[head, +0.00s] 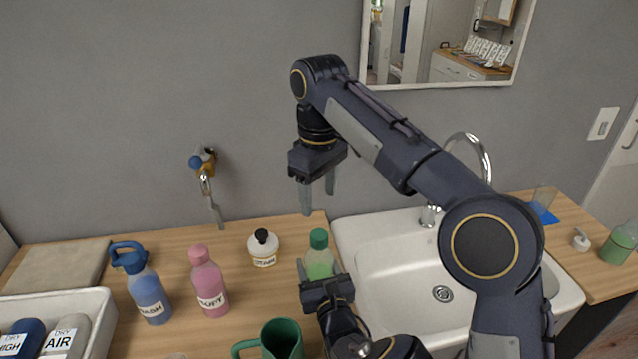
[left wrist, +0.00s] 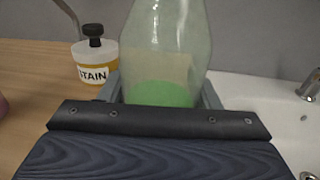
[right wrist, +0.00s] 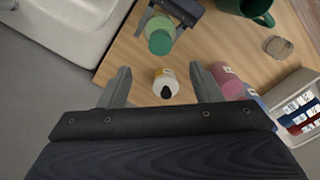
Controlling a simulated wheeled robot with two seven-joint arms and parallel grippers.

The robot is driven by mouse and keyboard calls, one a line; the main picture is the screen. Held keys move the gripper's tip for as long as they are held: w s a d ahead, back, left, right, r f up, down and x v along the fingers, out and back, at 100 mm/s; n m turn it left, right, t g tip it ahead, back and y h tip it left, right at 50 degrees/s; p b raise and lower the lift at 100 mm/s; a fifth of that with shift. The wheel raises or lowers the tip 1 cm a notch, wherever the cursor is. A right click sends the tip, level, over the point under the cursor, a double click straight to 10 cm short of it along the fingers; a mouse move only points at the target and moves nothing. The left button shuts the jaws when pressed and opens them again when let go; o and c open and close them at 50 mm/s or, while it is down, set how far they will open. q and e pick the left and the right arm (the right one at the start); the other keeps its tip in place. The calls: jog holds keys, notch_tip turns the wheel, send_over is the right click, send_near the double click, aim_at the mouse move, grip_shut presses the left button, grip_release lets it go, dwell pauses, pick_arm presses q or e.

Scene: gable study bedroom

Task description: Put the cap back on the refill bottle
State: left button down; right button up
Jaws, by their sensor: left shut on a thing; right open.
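A clear bottle with green liquid (head: 320,265) stands upright on the wooden counter, left of the sink. It also shows in the left wrist view (left wrist: 165,45), its top out of frame. A dark green cap (head: 319,239) appears to be on its top; it also shows in the right wrist view (right wrist: 160,42). I cannot tell if it is seated fully. My left gripper (head: 324,276) is shut around the bottle's body. My right gripper (head: 318,198) is open and empty, pointing down above and behind the bottle.
A STAIN bottle (head: 264,248), pink bottle (head: 208,282) and blue bottle (head: 147,287) stand to the left. A green mug (head: 282,341) is in front. A white crate (head: 98,320) sits at left. A round beige disc (right wrist: 278,47) lies by the mug. The sink (head: 390,250) is right.

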notch_tip(320, 180, up, 2)
jog(key=shift+r, duration=0.1)
pick_arm(q)
jog(key=shift+c, duration=2)
grip_release()
jog(key=b+v, duration=0.1)
jog(key=v, duration=0.7)
jog(key=shift+b, duration=0.35)
jog(key=shift+w, duration=0.1)
pick_arm(e)
jog(key=shift+f, duration=0.9)
